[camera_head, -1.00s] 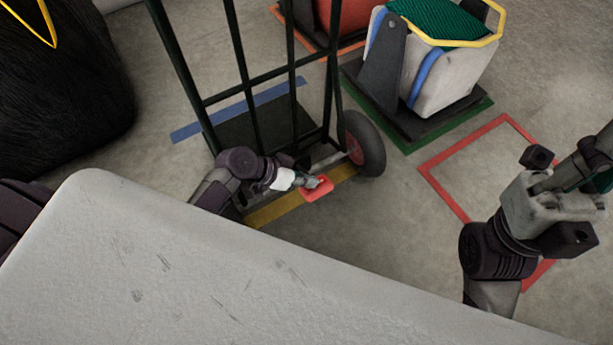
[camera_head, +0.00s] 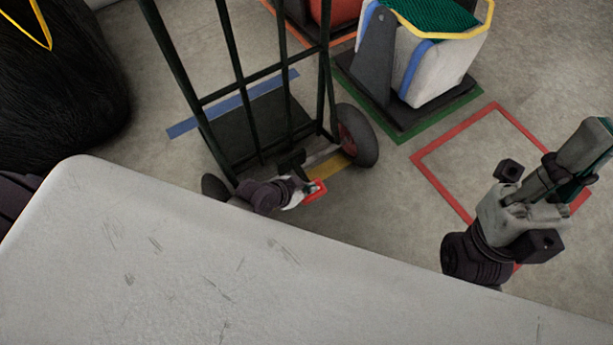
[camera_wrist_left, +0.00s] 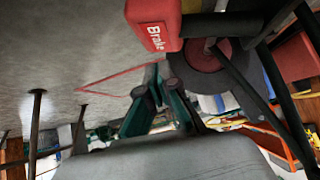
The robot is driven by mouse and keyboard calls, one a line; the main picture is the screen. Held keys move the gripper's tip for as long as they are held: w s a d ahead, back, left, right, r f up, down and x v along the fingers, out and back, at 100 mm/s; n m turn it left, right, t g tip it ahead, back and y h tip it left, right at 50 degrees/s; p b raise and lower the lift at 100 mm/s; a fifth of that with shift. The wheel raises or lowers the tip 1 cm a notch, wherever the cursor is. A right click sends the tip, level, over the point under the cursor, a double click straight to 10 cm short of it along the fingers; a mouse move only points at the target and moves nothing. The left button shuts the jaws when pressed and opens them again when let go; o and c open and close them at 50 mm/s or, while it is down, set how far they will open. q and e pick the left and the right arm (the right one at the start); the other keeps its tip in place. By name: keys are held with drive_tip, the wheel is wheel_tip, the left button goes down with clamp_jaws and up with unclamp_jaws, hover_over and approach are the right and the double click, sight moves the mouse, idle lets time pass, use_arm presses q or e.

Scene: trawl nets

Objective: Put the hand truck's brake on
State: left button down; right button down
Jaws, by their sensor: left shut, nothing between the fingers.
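The dark green hand truck (camera_head: 262,75) stands upright on the floor. Its red brake pedal (camera_head: 317,190) is low at its near side, and the pedal, lettered "Brake" (camera_wrist_left: 158,30), also fills the top of the left wrist view beside a wheel. My left gripper (camera_head: 300,191) is shut and empty, right by the pedal. In the left wrist view its fingertips (camera_wrist_left: 158,80) lie just below the pedal in the picture; I cannot tell whether they touch it. My right gripper (camera_head: 585,150) is raised at the right, far from the truck; its fingers are unclear.
My pale, scuffed body surface covers the lower part of the head view. A black heap (camera_head: 60,90) stands at left. A white block with green netting (camera_head: 430,75) sits on a dark base at upper right. The red floor outline (camera_head: 455,128) encloses bare floor.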

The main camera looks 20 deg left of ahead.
sight(314, 195)
use_arm(q)
drive_tip(key=shift+s+d+f+y, duration=0.2)
drive_tip(key=shift+f+y, duration=0.1)
drive_tip(key=shift+f, duration=1.6)
drive_tip(key=shift+s+f, duration=0.1)
drive_tip(key=shift+f, duration=0.1)
